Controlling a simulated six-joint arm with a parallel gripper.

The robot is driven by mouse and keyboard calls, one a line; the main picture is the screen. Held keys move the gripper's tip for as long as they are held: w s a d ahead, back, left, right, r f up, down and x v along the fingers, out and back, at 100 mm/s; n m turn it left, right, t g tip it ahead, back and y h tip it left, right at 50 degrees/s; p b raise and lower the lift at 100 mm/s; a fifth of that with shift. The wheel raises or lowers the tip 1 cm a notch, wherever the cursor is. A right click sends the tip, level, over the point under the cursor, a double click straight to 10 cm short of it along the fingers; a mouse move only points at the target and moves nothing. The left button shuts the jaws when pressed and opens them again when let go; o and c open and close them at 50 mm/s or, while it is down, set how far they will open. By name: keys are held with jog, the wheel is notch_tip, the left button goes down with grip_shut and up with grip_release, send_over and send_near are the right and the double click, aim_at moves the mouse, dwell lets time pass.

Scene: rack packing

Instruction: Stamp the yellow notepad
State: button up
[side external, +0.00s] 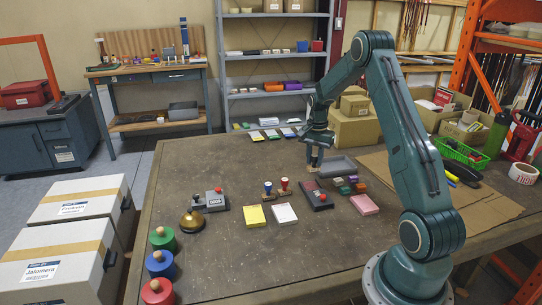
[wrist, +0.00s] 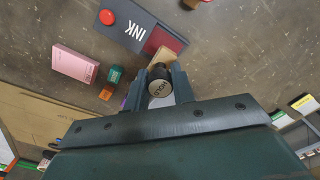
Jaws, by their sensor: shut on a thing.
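The yellow notepad (side external: 254,216) lies flat on the table, left of a white notepad (side external: 284,214). My gripper (side external: 315,167) is above the table behind an ink pad (side external: 317,196). In the wrist view my gripper (wrist: 160,92) is shut on a stamp (wrist: 158,89) with a dark round top carrying light lettering; its lower end is mostly hidden. The ink pad also shows in the wrist view (wrist: 128,28), marked INK, with a red knob and a dark red pad area. Two other stamps, blue-topped (side external: 268,187) and red-topped (side external: 284,184), stand behind the notepads.
A pink notepad (side external: 364,204) and several small coloured blocks (side external: 348,186) lie right of the ink pad. A grey device with a red knob (side external: 213,200), a golden bell (side external: 192,222) and knobbed tubs (side external: 161,238) stand at left. The front table is clear.

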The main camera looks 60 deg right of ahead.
aim_at(314, 166)
jog(key=shift+f, duration=0.2)
jog(key=shift+f, duration=2.75)
jog(key=shift+f, duration=0.65)
dwell(0.7)
jog(key=shift+r, duration=3.6)
jog(key=w+a, duration=0.4)
jog(key=a, duration=0.8)
jog(key=w+a, duration=0.5)
jog(key=a, duration=0.7)
jog(key=shift+r, duration=0.2)
